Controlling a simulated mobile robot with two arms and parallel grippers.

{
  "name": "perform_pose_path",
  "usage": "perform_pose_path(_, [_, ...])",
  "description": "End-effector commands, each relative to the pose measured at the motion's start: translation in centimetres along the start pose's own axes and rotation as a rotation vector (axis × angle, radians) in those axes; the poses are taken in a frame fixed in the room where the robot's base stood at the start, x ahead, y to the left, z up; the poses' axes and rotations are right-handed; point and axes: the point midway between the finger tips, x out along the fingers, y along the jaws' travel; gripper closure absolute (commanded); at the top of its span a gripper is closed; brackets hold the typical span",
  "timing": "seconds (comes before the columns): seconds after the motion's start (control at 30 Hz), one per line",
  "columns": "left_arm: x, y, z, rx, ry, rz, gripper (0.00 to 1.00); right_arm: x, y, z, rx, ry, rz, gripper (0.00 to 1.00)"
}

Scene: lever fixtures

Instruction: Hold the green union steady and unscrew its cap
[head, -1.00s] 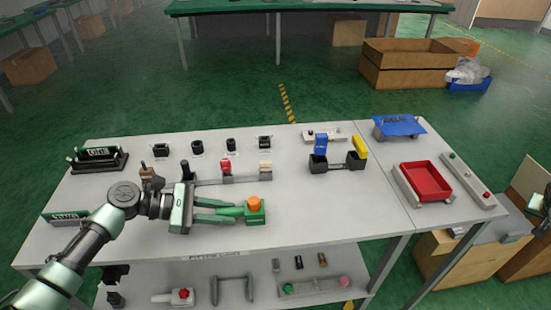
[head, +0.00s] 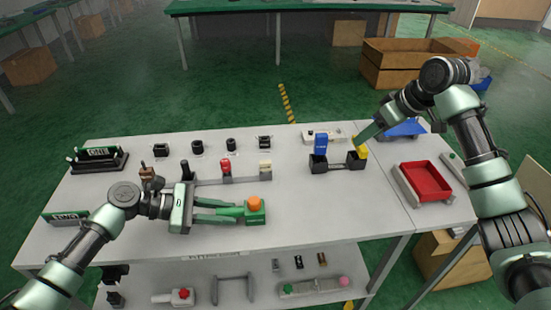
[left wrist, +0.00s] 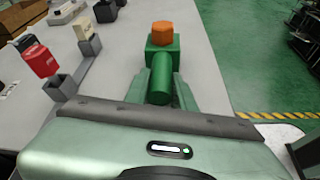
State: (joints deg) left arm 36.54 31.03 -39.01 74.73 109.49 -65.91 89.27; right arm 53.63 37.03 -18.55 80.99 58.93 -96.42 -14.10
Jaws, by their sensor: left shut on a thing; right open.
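The green union (head: 254,216) is a green block with a cylinder reaching left, on the table's front part. Its orange cap (head: 254,202) sits on top. My left gripper (head: 236,211) is shut on the union's green cylinder from the left. In the left wrist view the fingers lie on both sides of the cylinder (left wrist: 161,82), and the orange cap (left wrist: 162,34) stands upright behind it on the block. My right gripper (head: 366,137) is open, well to the right and behind the union, near a yellow block. Its fingertips are small and hard to make out.
A black stand holds a blue block (head: 320,144) and the yellow block (head: 357,160). A red tray (head: 427,179) lies to the right. Red and white levers (head: 226,167) stand behind the union. The table right of the union is clear.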

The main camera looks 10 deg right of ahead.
Motion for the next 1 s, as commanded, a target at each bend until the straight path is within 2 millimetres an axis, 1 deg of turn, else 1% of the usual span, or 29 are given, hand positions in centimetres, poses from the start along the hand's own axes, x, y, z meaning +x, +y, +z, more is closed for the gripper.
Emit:
perform_pose_path(0.03, [0.0, 0.0, -0.1, -0.001, 0.002, 0.0, 1.0, 0.3, -3.0, -1.5, -0.098, -0.008, -0.045, 0.47])
perform_pose_path(0.07, [0.0, 0.0, -0.1, -0.001, 0.002, 0.0, 1.0, 0.5, -4.6, -2.2, -0.156, -0.017, -0.071, 0.47])
perform_pose_path(0.1, [0.0, 0.0, -0.1, -0.001, 0.002, 0.0, 1.0, 0.8, -6.9, -2.9, -0.234, -0.027, -0.106, 0.47])
perform_pose_path(0.17, [0.0, 0.0, -0.1, -0.001, 0.002, 0.0, 1.0, 1.1, -10.3, -3.9, -0.352, -0.045, -0.159, 0.47])
perform_pose_path(0.2, [0.0, 0.0, -0.1, -0.001, 0.002, 0.0, 1.0, 1.4, -12.5, -4.3, -0.429, -0.057, -0.193, 0.47])
perform_pose_path(0.27, [0.0, 0.0, -0.1, -0.001, 0.002, 0.0, 1.0, 1.7, -15.7, -4.8, -0.542, -0.075, -0.24, 0.47])
perform_pose_path(0.3, [0.0, 0.0, -0.1, -0.001, 0.002, 0.0, 1.0, 1.8, -17.6, -4.9, -0.611, -0.087, -0.269, 0.47])
perform_pose_path(0.4, [0.0, 0.0, -0.1, -0.001, 0.002, 0.0, 1.0, 2.1, -21.6, -5.0, -0.761, -0.114, -0.332, 0.47])
perform_pose_path(0.43, [0.0, 0.0, -0.1, -0.001, 0.002, 0.0, 1.0, 2.2, -22.5, -5.0, -0.798, -0.122, -0.346, 0.47])
perform_pose_path(0.5, [0.0, 0.0, -0.1, -0.001, 0.002, 0.0, 1.0, 2.2, -24.4, -4.8, -0.868, -0.137, -0.376, 0.47])
perform_pose_path(0.6, [0.0, 0.0, -0.1, -0.001, 0.002, 0.0, 1.0, 2.3, -25.9, -4.6, -0.931, -0.151, -0.402, 0.47])
perform_pose_path(0.77, [0.0, 0.0, -0.1, -0.001, 0.002, 0.0, 1.0, 3.2, -26.8, -4.1, -0.958, -0.157, -0.416, 0.47])
perform_pose_path(0.87, [0.0, 0.0, -0.1, -0.001, 0.002, 0.0, 1.0, 4.6, -27.2, -3.6, -0.956, -0.159, -0.418, 0.47])
perform_pose_path(1.0, [0.0, 0.0, -0.1, -0.001, 0.002, -0.001, 1.0, 7.0, -27.9, -2.8, -0.954, -0.158, -0.417, 0.47])
